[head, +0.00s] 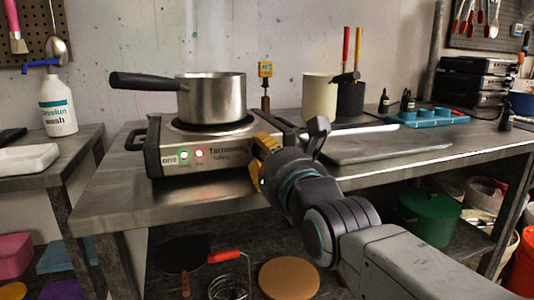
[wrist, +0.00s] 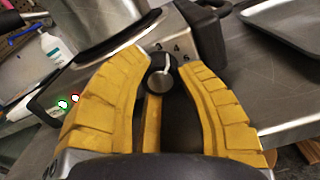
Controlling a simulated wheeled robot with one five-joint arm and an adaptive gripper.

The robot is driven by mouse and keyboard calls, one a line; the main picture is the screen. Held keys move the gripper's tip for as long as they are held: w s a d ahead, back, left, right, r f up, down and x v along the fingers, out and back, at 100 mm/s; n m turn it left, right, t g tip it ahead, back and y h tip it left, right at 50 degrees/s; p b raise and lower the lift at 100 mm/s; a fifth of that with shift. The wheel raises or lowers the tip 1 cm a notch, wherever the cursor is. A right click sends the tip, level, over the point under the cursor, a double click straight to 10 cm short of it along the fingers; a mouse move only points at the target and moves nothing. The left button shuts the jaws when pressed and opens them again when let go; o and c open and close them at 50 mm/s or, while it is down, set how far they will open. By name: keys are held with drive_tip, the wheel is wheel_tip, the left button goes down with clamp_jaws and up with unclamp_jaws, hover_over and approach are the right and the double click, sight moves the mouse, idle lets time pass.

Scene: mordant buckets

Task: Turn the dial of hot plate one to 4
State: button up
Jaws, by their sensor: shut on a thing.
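Hot plate one (head: 178,160) is a grey metal box on the bench, labelled "one", with a green and a red light lit on its front. Its dial (wrist: 160,78) is a dark round knob with a light pointer line. My gripper (wrist: 163,66) has its yellow fingers closed around the dial, one on each side. The pointer tilts slightly right of up in the wrist view. The numerals 3 and 4 show above and right of it, with another partly covered. In the head view my gripper (head: 263,147) hides the dial at the plate's right front.
A steel pot (head: 212,98) stands on the hot plate, its black handle reaching left. A grey tray (head: 385,144) lies to the right on the bench. A cream cylinder (head: 319,98) stands behind. The bench's front edge is close below my gripper.

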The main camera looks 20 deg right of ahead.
drive_tip(key=shift+r+m, duration=0.15)
drive_tip(key=shift+m, duration=0.95)
drive_tip(key=o, duration=0.9)
drive_tip(key=shift+r, duration=4.95)
